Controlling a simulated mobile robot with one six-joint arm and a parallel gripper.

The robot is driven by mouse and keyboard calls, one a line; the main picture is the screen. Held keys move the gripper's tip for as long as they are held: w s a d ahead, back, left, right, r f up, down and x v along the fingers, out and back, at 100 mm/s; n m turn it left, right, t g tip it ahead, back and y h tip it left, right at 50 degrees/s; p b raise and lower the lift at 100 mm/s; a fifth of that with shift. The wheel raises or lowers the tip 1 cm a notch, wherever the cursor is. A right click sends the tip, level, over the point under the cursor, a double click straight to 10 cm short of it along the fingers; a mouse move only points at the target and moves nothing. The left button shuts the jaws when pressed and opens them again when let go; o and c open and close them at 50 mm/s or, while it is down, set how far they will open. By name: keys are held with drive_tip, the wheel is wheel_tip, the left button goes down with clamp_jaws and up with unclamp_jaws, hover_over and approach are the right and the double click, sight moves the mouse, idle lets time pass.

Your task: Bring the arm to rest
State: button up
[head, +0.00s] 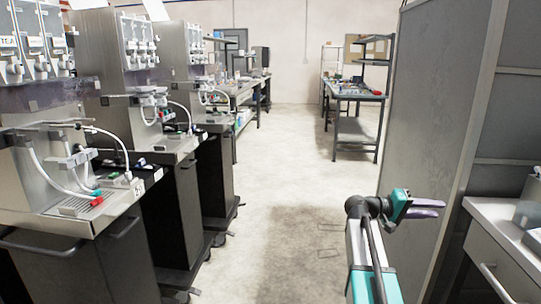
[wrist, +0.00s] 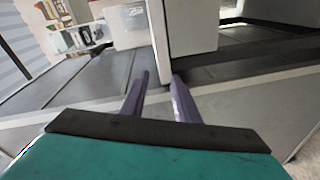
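My gripper (head: 432,207) is at the lower right of the head view, held out to the right in front of a tall grey panel. In the wrist view its two purple fingers (wrist: 158,95) stand apart with a gap between them. Nothing is held between them. My arm is raised above the floor and bent at the wrist.
A row of dispenser carts (head: 75,190) lines the left side. A tall grey partition (head: 440,110) and a drawer cabinet (head: 508,250) stand close on the right. A workbench (head: 357,96) stands at the back. The floor aisle (head: 290,200) between is clear.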

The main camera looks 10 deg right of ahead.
drive_tip(key=w+a+f+n+t+y, duration=0.15)
drive_tip(key=a+f, duration=0.35)
drive_tip(key=f, duration=0.6)
drive_tip(key=a+f+n+t+y, duration=0.15)
drive_tip(key=a+f, duration=0.25)
drive_tip(key=f, duration=0.8)
drive_tip(key=s+a+f+n+g+y, duration=0.1)
drive_tip(key=s+a+f+y, duration=0.1)
drive_tip(key=s+a+f, duration=0.6)
drive_tip(key=s+a+f+n+y, duration=0.15)
drive_tip(key=a+f, duration=0.25)
drive_tip(key=f, duration=0.8)
drive_tip(key=s+a+f+n+g+y, duration=0.15)
drive_tip(key=s+a+f, duration=0.35)
drive_tip(key=f, duration=0.5)
drive_tip(key=s+a+f+g+y, duration=0.1)
drive_tip(key=s+a+f+y, duration=0.2)
drive_tip(key=s+a+f, duration=0.4)
drive_tip(key=s+a+f+g+y, duration=0.1)
drive_tip(key=s+a+f+y, duration=0.3)
drive_tip(key=s+a, duration=0.55)
drive_tip(key=a+f+m+y, duration=0.1)
drive_tip(key=a+y, duration=0.1)
drive_tip(key=a, duration=0.2)
wheel_tip(320, 180, up, 14)
drive_tip(key=s+p, duration=0.2)
drive_tip(key=p, duration=1.1)
drive_tip(key=shift+a+f+g, duration=0.25)
drive_tip(key=shift+a+g, duration=0.1)
